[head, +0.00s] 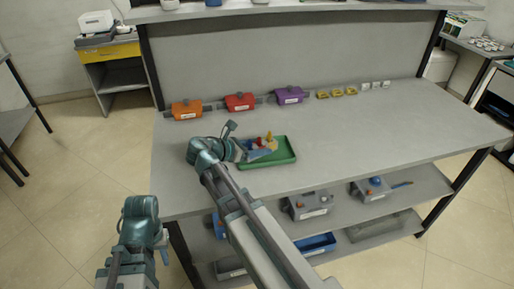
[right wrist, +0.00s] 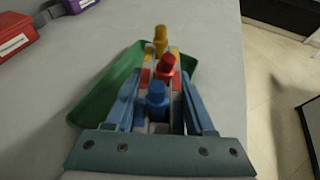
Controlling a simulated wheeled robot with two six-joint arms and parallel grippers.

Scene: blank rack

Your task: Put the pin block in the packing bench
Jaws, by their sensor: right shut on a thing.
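The pin block (head: 267,145) is a small block with yellow, red and blue pins. In the head view it is at the green tray (head: 291,154) on the bench top. My right gripper (head: 247,150) reaches in from the left over the tray's left part. In the right wrist view its fingers (right wrist: 160,108) lie on both sides of the pin block (right wrist: 166,68), shut on it. I cannot tell whether the block touches the tray floor. My left gripper (head: 150,246) hangs off the bench's front left; its jaws are not clear. The packing bench (head: 400,125) is the grey table.
Orange (head: 186,109), red (head: 240,101) and purple (head: 289,95) boxes stand in a row at the back, with small yellow pieces (head: 337,93) to their right. The right part of the bench top is clear. A lower shelf (head: 425,180) holds grey devices and trays.

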